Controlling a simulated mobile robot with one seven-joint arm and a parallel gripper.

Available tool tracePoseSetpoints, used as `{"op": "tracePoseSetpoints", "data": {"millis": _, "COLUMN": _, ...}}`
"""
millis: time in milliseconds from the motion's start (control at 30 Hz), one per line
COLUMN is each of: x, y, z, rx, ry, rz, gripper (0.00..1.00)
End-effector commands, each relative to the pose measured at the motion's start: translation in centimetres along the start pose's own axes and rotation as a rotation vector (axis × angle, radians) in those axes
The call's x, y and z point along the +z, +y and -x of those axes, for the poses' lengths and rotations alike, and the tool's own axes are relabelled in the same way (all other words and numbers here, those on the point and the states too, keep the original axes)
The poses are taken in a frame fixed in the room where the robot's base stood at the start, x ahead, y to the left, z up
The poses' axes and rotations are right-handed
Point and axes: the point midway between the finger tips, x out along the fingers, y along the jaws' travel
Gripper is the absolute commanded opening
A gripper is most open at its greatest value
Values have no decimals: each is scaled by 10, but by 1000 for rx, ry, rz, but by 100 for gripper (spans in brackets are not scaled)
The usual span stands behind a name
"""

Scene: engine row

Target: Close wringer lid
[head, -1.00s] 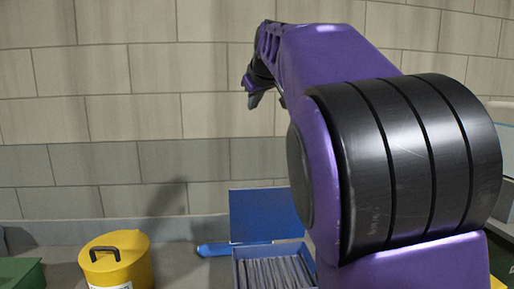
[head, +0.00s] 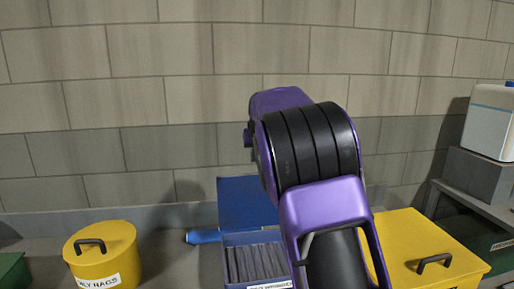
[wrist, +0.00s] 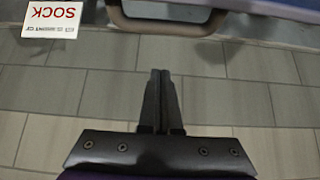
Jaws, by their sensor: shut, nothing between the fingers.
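The wringer is a blue box (head: 231,264) at the bottom middle of the head view, its label cut by the frame's lower edge. Its blue lid (head: 243,203) stands up open at the back of the box, against the wall side. Ribbed grey slats fill the box's opening. My arm covers the right part of the box and lid. My gripper (wrist: 160,78) shows in the wrist view, shut and empty, with grey tiles or blocks behind it. In the head view my gripper is hidden behind my arm.
A yellow round can (head: 102,259) with a handle stands left of the box, and a blue object (head: 203,237) lies between them. A yellow handled box (head: 425,250) is at right. The wrist view shows a loop handle (wrist: 165,27) and an upside-down "SOCK" label (wrist: 52,20).

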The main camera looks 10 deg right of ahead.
Motion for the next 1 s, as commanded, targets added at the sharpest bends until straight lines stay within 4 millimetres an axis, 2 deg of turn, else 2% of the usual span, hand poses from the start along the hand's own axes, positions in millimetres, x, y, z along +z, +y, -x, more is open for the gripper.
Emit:
{"op": "tracePoseSetpoints", "data": {"millis": 33, "x": 1, "y": 0, "z": -10, "rx": 2, "ry": -2, "rz": 0, "gripper": 0}}
{"op": "tracePoseSetpoints", "data": {"millis": 100, "x": 10, "y": 0, "z": -2, "rx": -1, "ry": 2, "rz": 0, "gripper": 0}}
{"op": "tracePoseSetpoints", "data": {"millis": 400, "x": 34, "y": 0, "z": 7, "rx": 0, "ry": 2, "rz": 1, "gripper": 0}}
{"op": "tracePoseSetpoints", "data": {"millis": 1000, "x": 37, "y": 0, "z": 7, "rx": 0, "ry": 8, "rz": 1, "gripper": 0}}
